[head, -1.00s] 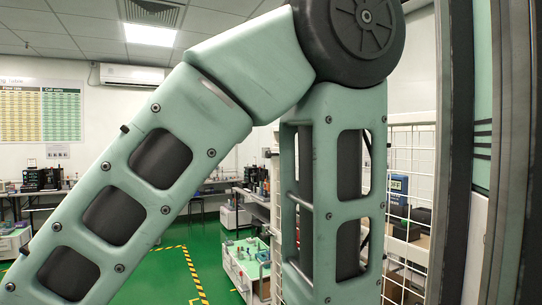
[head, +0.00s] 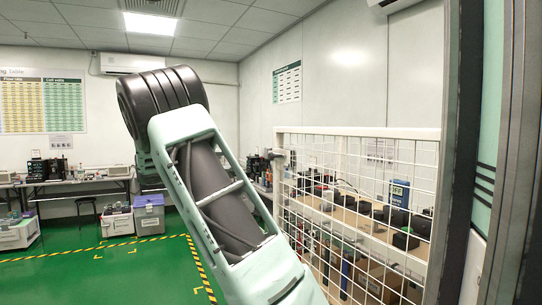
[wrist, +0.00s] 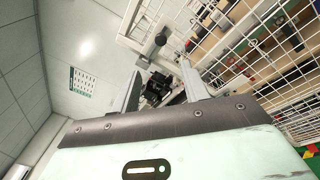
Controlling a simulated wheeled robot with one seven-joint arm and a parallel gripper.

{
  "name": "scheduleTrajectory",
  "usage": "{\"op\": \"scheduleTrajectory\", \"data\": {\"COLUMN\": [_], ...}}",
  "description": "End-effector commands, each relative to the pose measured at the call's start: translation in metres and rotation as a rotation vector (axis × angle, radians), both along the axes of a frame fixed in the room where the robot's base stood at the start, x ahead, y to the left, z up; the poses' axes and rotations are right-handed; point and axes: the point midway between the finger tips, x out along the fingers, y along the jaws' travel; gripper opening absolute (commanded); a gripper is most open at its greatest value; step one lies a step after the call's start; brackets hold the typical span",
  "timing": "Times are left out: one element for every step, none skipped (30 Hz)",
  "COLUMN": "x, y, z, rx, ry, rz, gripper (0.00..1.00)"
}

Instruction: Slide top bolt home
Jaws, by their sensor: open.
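The white mesh gate or panel (head: 360,132) stands right of centre in the head view. Its upper frame corner also shows in the wrist view (wrist: 136,38), tilted. Near that corner, a small grey rod with a dark round end (wrist: 160,39) shows just beyond my fingertips; I cannot tell for sure that it is the top bolt. The gripper is not visible in the head view, where only my arm shows.
Behind the mesh are shelves with dark devices and a blue handheld tester (head: 398,192). A dark upright post (head: 452,150) stands close at the right. Benches with equipment (head: 75,185) line the back wall.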

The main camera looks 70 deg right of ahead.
Motion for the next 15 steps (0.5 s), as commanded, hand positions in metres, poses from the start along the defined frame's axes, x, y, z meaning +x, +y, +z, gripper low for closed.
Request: {"op": "scheduleTrajectory", "data": {"x": [-0.003,-0.004,-0.007,-0.010,-0.013,-0.017,-0.020,-0.024,-0.028,-0.032,-0.035,-0.040,-0.043,-0.046,-0.051], "y": [-0.004,-0.006,-0.011,-0.015,-0.019,-0.025,-0.030,-0.035,-0.043,-0.048,-0.053,-0.060,-0.065,-0.071,-0.078], "z": [0.002,0.002,0.002,0.002,0.002,0.003,0.003,0.003,0.003,0.003,0.003,0.003,0.003,0.003,0.003], "rx": [-0.002,-0.001,0.000,0.001,0.001,0.002,0.002,0.002,0.003,0.003,0.004,0.003,0.003,0.004,0.003], "ry": [0.002,0.001,0.000,0.000,0.000,0.001,0.001,0.000,-0.001,0.000,0.001,0.000,-0.001,-0.001,0.000], "rz": [-0.003,-0.003,-0.003,-0.004,-0.004,-0.003,-0.003,-0.004,-0.003,-0.004,-0.003,-0.003,-0.003,-0.003,-0.003], "gripper": [0.45,0.45,0.45,0.45,0.45,0.45,0.45,0.45,0.45,0.45,0.45,0.45,0.45,0.45,0.45]}}
